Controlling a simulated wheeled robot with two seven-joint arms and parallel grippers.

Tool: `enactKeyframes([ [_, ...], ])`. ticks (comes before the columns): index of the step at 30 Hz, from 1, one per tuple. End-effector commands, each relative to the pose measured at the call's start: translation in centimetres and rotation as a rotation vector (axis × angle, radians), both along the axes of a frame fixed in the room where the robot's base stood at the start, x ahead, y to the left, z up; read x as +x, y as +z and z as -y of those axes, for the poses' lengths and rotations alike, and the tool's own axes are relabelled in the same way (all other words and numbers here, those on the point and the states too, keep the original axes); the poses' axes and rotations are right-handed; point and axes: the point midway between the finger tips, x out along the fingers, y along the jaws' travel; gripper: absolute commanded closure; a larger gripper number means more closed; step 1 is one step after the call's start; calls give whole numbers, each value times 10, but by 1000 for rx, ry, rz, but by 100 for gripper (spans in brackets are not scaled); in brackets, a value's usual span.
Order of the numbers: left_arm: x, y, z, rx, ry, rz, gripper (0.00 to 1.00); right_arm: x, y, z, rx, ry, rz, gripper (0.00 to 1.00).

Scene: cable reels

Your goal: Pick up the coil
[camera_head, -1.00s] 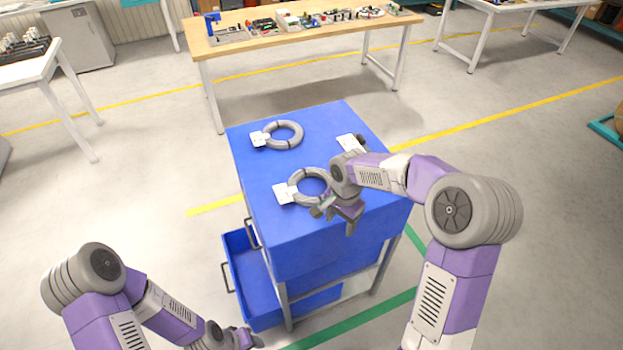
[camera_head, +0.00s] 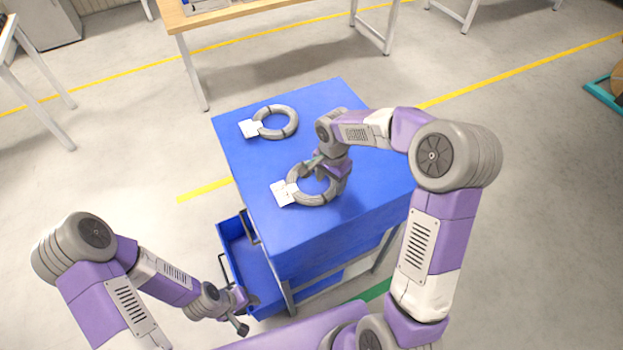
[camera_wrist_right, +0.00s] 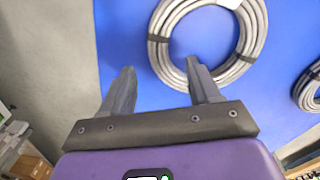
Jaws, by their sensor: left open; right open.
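The near grey coil (camera_head: 312,199) lies flat on the blue cart top with a white tag (camera_head: 284,193) at its left. My right gripper (camera_head: 314,164) is open above this coil's far side. In the right wrist view a coil (camera_wrist_right: 243,62) lies just past the open fingers (camera_wrist_right: 158,76). One fingertip overlaps its inner edge there and the other is outside the ring; contact cannot be told. A second coil (camera_head: 292,123) with a tag (camera_head: 249,128) lies farther back. My left gripper (camera_head: 246,313) is open and empty, low beside the cart.
The blue cart top (camera_head: 250,205) has free room at its front. A blue drawer (camera_head: 232,262) stands open at the cart's left side. Another coil (camera_wrist_right: 308,90) shows at the right wrist view's edge. A wooden table (camera_head: 240,20) stands behind.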

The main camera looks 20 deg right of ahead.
Motion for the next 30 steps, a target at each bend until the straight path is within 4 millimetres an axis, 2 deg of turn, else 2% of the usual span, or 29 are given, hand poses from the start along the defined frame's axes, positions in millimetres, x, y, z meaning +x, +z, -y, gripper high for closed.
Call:
enactKeyframes([
  [9,1,0,0,0,0,1,57,-4,-44,0,1,0,-2,38],
  [18,0,0,0,0,0,1,57,-4,-48,0,1,0,0,38],
  [30,0,0,0,0,0,1,57,-4,-48,0,1,0,1,100],
])
